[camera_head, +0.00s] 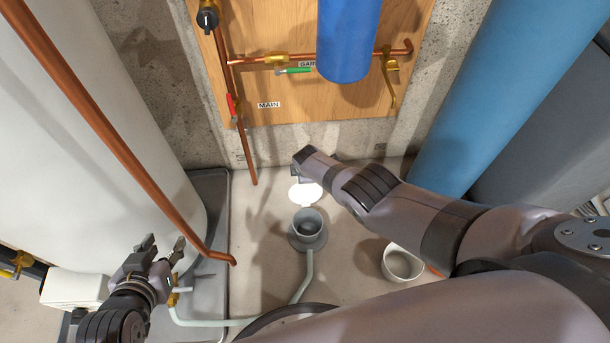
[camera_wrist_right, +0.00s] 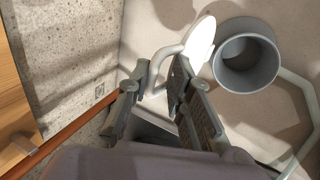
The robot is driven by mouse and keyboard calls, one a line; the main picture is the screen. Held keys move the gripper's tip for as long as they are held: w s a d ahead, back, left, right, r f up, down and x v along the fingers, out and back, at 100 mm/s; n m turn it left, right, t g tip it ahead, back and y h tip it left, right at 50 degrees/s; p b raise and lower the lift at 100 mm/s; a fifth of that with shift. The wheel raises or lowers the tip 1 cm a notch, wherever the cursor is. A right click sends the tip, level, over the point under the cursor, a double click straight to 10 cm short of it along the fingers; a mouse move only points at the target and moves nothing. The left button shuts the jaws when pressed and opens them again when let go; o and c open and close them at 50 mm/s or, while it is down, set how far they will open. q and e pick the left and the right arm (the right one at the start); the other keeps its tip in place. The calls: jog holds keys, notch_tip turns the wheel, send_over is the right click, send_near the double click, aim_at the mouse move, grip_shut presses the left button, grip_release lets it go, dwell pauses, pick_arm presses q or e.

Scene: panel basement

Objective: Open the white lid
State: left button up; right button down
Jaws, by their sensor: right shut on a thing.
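The white lid (camera_head: 306,194) is a round disc at the back rim of the grey floor cup (camera_head: 308,224). It stands swung back, so the cup's opening is uncovered. In the right wrist view the lid (camera_wrist_right: 200,46) shows as a tilted oval beside the cup (camera_wrist_right: 247,62), with a pale curved handle (camera_wrist_right: 162,60) on its far side. My right gripper (camera_wrist_right: 155,92) is shut on this handle; the fingers partly hide the grip. In the head view the arm hides most of this gripper. My left gripper (camera_head: 163,246) is open and empty at the lower left.
A pale hose (camera_head: 309,275) runs from the cup across the floor. A white bucket (camera_head: 401,264) stands to the right. A white tank (camera_head: 95,130) in a grey tray (camera_head: 216,230) and copper pipes (camera_head: 100,120) fill the left. A wooden panel (camera_head: 270,25) is behind.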

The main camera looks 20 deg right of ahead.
jog(key=shift+d, duration=0.2)
jog(key=c, duration=1.7)
grip_release()
jog(key=shift+s, duration=0.1)
jog(key=shift+r, duration=0.55)
jog(key=shift+s+a+r, duration=0.1)
jog(key=shift+s+r, duration=0.3)
jog(key=shift+r, duration=0.2)
jog(key=shift+a+v, duration=0.1)
jog(key=shift+v, duration=2.3)
jog(key=shift+a+v, duration=0.15)
jog(key=shift+v, duration=2.25)
jog(key=shift+w, duration=0.15)
